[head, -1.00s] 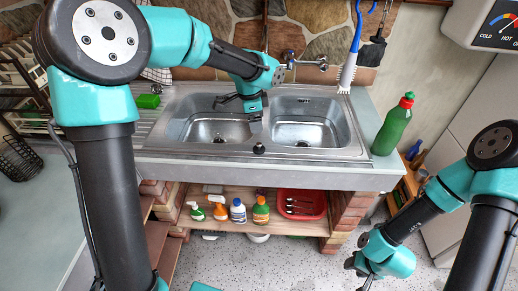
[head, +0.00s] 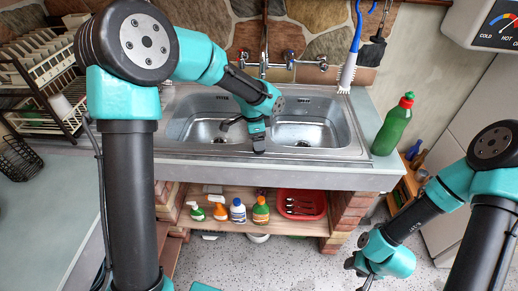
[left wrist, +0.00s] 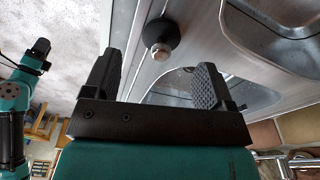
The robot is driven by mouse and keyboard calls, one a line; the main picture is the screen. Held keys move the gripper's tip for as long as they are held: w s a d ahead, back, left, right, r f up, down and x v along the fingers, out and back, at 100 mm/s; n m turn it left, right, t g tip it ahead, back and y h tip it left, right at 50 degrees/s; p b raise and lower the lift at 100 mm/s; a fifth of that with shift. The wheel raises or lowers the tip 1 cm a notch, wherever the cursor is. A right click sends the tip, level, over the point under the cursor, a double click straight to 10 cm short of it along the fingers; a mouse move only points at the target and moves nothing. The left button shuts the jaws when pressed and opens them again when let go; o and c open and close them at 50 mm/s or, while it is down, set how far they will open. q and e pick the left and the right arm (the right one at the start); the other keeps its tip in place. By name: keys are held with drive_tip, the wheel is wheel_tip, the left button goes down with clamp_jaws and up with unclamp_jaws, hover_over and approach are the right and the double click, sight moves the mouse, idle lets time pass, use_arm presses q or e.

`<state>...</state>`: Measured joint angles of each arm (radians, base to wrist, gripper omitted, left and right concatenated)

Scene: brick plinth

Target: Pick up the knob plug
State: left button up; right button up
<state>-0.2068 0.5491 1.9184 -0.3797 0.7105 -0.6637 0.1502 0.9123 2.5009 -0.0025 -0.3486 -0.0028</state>
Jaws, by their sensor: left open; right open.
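The knob plug (left wrist: 161,37) shows in the left wrist view as a black disc with a pale metal knob. It sits on the steel front rim of the double sink (head: 330,154), between the two basins. In the head view my left gripper hides it. My left gripper (left wrist: 158,64) is open and empty, just above the rim. In the left wrist view the plug lies just beyond the gap between its fingers, apart from both. My right gripper (head: 358,272) is open and empty at the lower right, over the floor.
A green bottle (head: 393,127) stands on the counter right of the sink. A blue-handled brush (head: 349,70) hangs behind. Taps (head: 290,62) rise at the back. Several bottles (head: 238,210) and a red tray (head: 318,197) are on the shelf below. A dish rack (head: 40,80) stands left.

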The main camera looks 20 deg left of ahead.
use_arm(q)
drive_tip(key=shift+w+d+f, duration=0.15)
drive_tip(key=shift+f, duration=1.8)
drive_tip(key=shift+c, duration=0.3)
drive_tip(key=c, duration=0.9)
